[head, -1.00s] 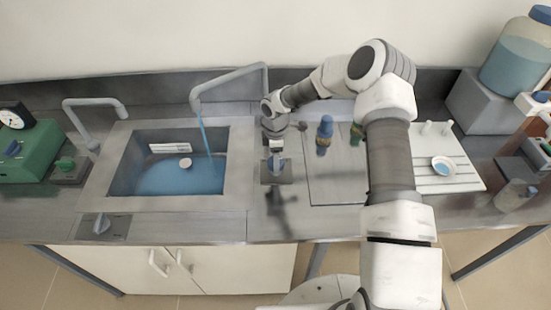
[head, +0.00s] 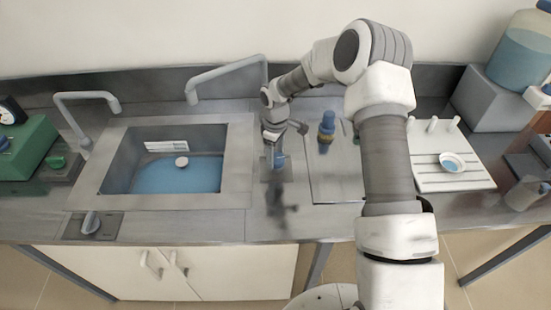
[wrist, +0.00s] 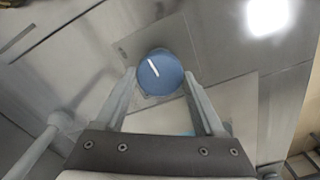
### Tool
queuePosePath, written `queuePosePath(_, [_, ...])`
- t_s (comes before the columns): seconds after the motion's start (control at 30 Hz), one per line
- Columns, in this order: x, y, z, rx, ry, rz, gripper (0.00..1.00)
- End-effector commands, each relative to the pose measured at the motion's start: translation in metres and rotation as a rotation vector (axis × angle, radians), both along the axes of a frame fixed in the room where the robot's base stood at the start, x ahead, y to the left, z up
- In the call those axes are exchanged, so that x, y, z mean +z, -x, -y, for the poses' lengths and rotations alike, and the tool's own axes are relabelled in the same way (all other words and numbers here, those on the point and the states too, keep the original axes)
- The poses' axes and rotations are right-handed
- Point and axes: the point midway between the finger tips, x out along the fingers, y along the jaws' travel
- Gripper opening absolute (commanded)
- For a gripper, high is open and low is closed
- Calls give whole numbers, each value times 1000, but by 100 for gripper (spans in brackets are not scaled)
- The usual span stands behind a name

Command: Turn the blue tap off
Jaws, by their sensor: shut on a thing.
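The blue tap knob (wrist: 160,72) is round with a white line on top, in the upper middle of the wrist view. My gripper (wrist: 161,78) has one finger on each side of it and is shut on it. In the head view the knob (head: 278,161) shows as a small blue spot under my wrist, right of the sink, partly hidden. The grey spout (head: 225,72) arches over the sink (head: 240,165) from behind. No water stream falls from it. Blue water (head: 175,178) lies in the basin.
A second spout (head: 85,97) stands left of the sink, with a grey knob (head: 91,222) on a plate in front. A bottle with a blue cap (head: 327,125) and a white tray with a dish (head: 435,178) stand to the right. A green box (head: 30,145) is far left.

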Motion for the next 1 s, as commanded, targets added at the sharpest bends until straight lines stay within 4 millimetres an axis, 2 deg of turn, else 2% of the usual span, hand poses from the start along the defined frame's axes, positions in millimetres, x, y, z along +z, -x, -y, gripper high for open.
queuePosePath(0.3, [0, 0, 0, -94, 0, 1, 15])
queuePosePath(0.73, [1, 0, 0, -106, 0, 1, 15])
queuePosePath(0.77, [1, 0, 0, -106, 0, 1, 75])
queuePosePath(0.9, [0, 0, 0, -105, -1, 0, 100])
queuePosePath(1.0, [0, 0, 0, -104, 0, 0, 100])
